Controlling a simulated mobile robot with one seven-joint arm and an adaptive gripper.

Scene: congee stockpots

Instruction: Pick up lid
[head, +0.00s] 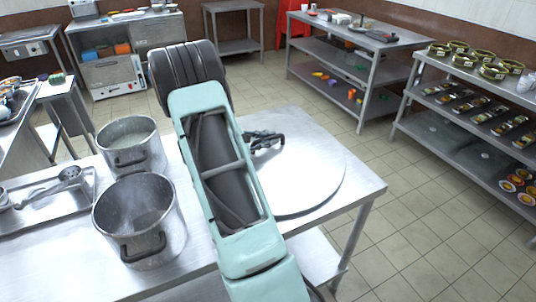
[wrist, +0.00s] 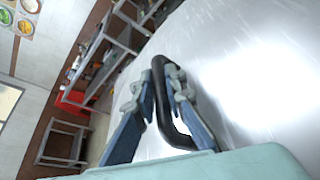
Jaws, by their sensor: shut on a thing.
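The lid is a large round metal disc (head: 315,175) at the right end of the steel table in the head view. It fills the right of the wrist view as a shiny surface (wrist: 250,65). Its black loop handle (wrist: 160,92) stands between the blue-grey fingers of my gripper (wrist: 156,82), which is shut on it. In the head view my gripper (head: 266,141) is at the lid's far side, and my arm covers the lid's left part. I cannot tell whether the lid rests on the table or hangs just above it.
Two open metal stockpots, one far (head: 130,145) and one near (head: 140,220), stand left of my arm on the steel table (head: 362,182). A tray with a ladle (head: 45,200) lies further left. Shelves with dishes (head: 480,100) stand at right. The tiled floor between is clear.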

